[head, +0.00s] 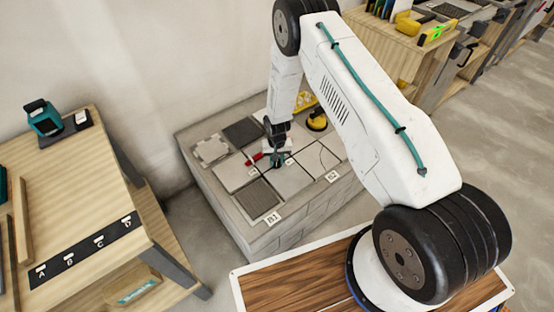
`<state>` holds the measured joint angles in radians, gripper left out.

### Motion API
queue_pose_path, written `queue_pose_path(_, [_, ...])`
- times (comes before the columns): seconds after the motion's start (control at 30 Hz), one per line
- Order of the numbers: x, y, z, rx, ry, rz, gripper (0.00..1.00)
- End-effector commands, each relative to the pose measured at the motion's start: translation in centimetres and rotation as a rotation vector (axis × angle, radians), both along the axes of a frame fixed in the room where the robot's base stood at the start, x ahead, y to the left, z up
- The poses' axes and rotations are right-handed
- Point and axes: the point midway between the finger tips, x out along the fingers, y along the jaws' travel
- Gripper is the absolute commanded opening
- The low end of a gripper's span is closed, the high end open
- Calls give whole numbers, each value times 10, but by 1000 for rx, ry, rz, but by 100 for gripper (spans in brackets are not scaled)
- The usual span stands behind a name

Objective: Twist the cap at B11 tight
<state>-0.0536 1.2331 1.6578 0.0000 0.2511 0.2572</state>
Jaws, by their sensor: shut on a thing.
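My gripper (277,160) points down over the middle of the tiled block, at the joints between the grey tiles (291,181). It is shut on a small cap low at the tile surface; the fingers hide nearly all of it, and I cannot read a B11 mark there. A red piece (254,159) lies on the tiles just left of the gripper. A B1 label (272,218) and a B2 label (332,177) sit along the block's front edge.
A yellow and black tool (317,121) stands at the block's back right. A wooden bench (85,180) with a teal tool (44,117) and a lettered black strip (84,250) is at left. Shelving (400,45) stands at the back right. Floor at right is clear.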

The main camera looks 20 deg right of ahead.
Motion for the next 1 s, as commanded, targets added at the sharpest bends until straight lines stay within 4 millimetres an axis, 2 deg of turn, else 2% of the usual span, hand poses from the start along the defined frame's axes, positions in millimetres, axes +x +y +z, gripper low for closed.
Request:
queue_pose_path(0.4, [1, 0, 1, 0, -3, -7, 5])
queue_pose_path(0.43, [1, 0, 1, 0, -3, -7, 31])
queue_pose_path(0.5, [1, 0, 1, 1, -2, -7, 50])
queue_pose_path(0.83, [1, 0, 3, 0, -2, -6, 50])
queue_pose_path(1.0, [1, 0, 26, 0, -3, -6, 50])
